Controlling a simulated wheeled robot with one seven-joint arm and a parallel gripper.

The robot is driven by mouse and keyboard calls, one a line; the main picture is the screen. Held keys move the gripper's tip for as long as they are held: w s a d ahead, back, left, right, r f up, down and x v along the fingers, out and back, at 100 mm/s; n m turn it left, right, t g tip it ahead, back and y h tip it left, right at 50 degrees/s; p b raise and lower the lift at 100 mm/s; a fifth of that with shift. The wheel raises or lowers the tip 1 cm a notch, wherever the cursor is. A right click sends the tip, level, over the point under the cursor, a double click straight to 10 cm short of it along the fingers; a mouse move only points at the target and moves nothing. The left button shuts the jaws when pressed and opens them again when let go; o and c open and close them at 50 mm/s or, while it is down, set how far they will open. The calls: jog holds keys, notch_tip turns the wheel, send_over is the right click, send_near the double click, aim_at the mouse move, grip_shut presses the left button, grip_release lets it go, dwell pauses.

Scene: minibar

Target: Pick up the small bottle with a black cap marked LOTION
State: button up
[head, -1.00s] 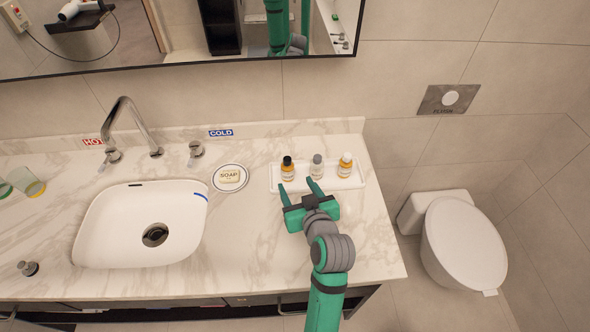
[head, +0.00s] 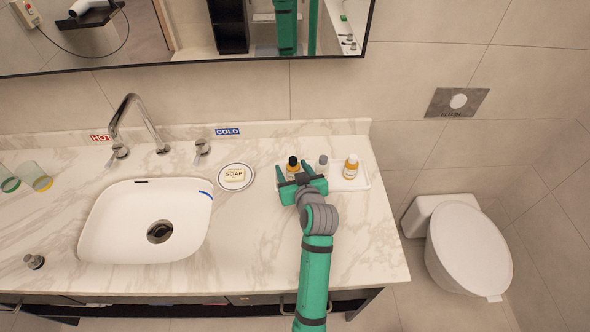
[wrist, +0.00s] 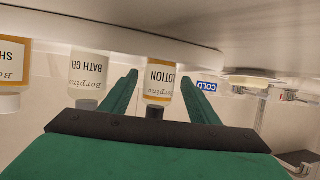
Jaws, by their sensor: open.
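The small lotion bottle (head: 293,164) has a black cap and an amber body and stands upright at the left end of the white tray (head: 361,180). In the wrist view, which is upside down, its label reads LOTION (wrist: 160,80). My green gripper (head: 294,172) is open, with one finger on each side of the lotion bottle. In the wrist view the bottle shows between my two fingertips (wrist: 160,82), with a gap on both sides. In the head view my gripper hides the bottle's lower part.
A grey-capped bath gel bottle (head: 322,165) stands close to the right finger. A white-capped amber bottle (head: 351,167) stands farther right on the tray. A soap dish (head: 236,177) lies left of my gripper, beside the sink (head: 110,222). The wall is behind the tray.

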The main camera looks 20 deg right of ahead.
jog(key=shift+s+d, duration=0.1)
jog(key=c, duration=1.1)
jog(key=shift+c, duration=0.2)
jog(key=shift+r, duration=0.15)
